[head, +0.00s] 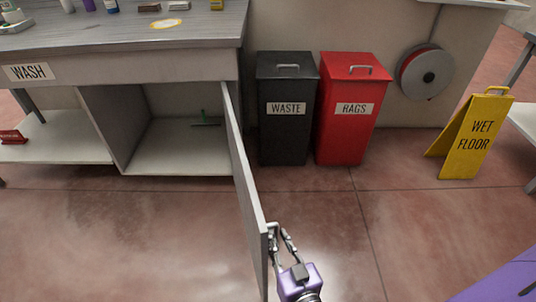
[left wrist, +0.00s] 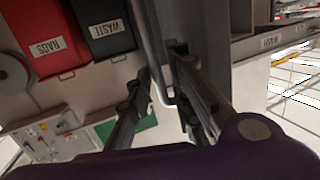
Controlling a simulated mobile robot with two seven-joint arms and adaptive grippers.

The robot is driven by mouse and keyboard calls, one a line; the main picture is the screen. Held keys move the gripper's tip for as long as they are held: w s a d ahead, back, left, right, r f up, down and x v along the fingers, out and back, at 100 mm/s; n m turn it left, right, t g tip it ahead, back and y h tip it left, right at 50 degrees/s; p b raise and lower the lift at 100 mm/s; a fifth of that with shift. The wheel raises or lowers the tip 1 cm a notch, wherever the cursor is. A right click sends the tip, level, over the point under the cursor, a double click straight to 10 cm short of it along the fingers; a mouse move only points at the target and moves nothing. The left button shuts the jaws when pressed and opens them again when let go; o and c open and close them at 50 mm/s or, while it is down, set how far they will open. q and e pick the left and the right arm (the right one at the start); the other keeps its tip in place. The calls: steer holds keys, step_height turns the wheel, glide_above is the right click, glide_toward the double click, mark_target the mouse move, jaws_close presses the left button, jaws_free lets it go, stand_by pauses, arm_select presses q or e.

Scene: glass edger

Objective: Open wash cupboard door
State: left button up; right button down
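The wash cupboard door (head: 245,180) is a grey panel under the WASH bench, swung far out towards me with its edge facing the camera. The open cupboard (head: 165,155) shows a pale floor inside. My left gripper (head: 279,236) is at the right face of the door near its free end. In the left wrist view, the door's metal bar handle (left wrist: 153,45) runs between the fingers of my left gripper (left wrist: 160,75). The fingers are apart, with gaps visible beside the bar. My right gripper is not in view.
A black WASTE bin (head: 286,130) and a red RAGS bin (head: 348,130) stand right of the cupboard. A hose reel (head: 428,75) hangs on the wall, with a yellow wet floor sign (head: 477,140) at right. The floor around the door is clear.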

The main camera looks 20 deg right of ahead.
arm_select(q)
steer(key=s+d+p, duration=0.1)
steer(key=s+d, duration=0.4)
steer(key=shift+s+r, duration=0.25)
steer(key=shift+s, duration=0.1)
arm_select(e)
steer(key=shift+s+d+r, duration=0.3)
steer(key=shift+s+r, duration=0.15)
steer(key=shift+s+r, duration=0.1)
arm_select(q)
steer(key=shift+w, duration=0.1)
stand_by(0.3)
